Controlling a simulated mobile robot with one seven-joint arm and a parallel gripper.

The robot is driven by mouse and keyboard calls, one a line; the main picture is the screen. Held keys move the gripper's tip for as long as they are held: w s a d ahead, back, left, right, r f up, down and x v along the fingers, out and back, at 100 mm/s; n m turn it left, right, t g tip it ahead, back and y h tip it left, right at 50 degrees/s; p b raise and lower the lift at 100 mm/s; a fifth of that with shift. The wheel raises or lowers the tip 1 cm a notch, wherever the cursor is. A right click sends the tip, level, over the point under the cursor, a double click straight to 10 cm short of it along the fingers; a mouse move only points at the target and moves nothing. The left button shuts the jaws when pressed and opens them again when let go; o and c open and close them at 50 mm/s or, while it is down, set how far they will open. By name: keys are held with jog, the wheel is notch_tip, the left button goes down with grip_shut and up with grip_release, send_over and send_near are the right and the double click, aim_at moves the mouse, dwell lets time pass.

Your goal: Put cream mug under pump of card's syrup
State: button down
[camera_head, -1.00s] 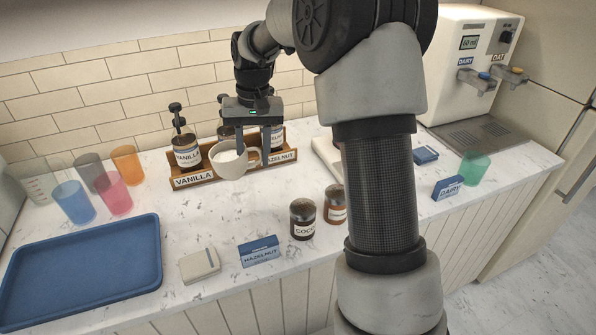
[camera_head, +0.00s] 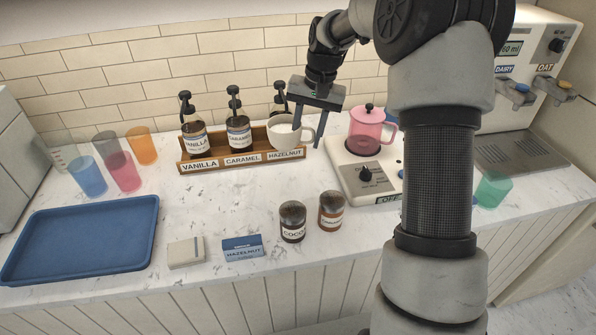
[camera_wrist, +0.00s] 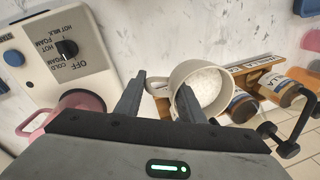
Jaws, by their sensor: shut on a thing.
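The cream mug (camera_head: 287,135), with pale contents, is in front of the hazelnut bottle (camera_head: 279,98) at the right end of the syrup rack. My gripper (camera_head: 309,138) is shut on its handle side. In the wrist view the mug (camera_wrist: 212,75) shows with one finger over its rim and the gripper (camera_wrist: 160,95) around the handle. I cannot tell whether the mug touches the rack. The mug hides most of the hazelnut bottle. The blue card (camera_head: 243,247) on the counter reads HAZELNUT. The vanilla bottle (camera_head: 195,138) and caramel bottle (camera_head: 239,135) stand to the left.
The wooden rack (camera_head: 213,164) carries name labels. A white frother base (camera_head: 350,180) with a pink jug (camera_head: 370,130) stands close right. Cocoa (camera_head: 292,222) and another brown jar (camera_head: 331,211) stand in front. A blue tray (camera_head: 80,240) lies left.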

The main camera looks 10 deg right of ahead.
jog(key=shift+w+d, duration=0.15)
jog(key=shift+d, duration=0.2)
notch_tip(320, 180, down, 10)
jog(key=shift+r, duration=0.1)
jog(key=shift+b, duration=0.3)
jog(key=shift+f, duration=0.2)
jog(key=c, duration=1.2)
grip_release()
